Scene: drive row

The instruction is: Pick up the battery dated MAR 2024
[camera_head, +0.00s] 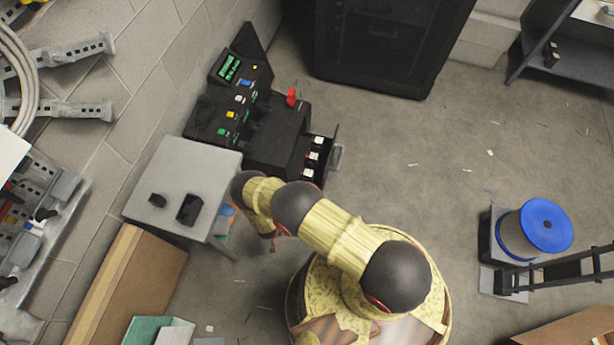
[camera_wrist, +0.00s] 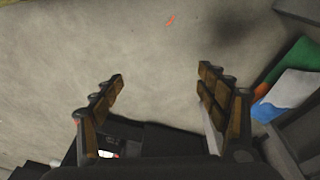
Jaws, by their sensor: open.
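I cannot read any date, so I cannot tell which thing is the battery dated MAR 2024. A black open drawer (camera_head: 334,158) on the black machine's right side holds a few small white-topped pieces (camera_head: 313,155), possibly batteries. Two small dark objects, one (camera_head: 157,200) smaller and one (camera_head: 189,209) larger, sit on the grey table. My gripper (camera_wrist: 161,76) is open and empty in the wrist view, with floor between its fingers. In the head view my arm mostly hides it, beside the grey table. A black edge with a white and red patch (camera_wrist: 107,151) shows low in the wrist view.
The black machine (camera_head: 240,105) with a lit green screen stands behind the grey table (camera_head: 165,165). A dark cabinet (camera_head: 385,45) is at the back. A blue-topped spool (camera_head: 545,226) stands at right. Open floor (camera_head: 430,150) lies right of the drawer. Coloured items (camera_wrist: 290,88) show at the wrist view's right.

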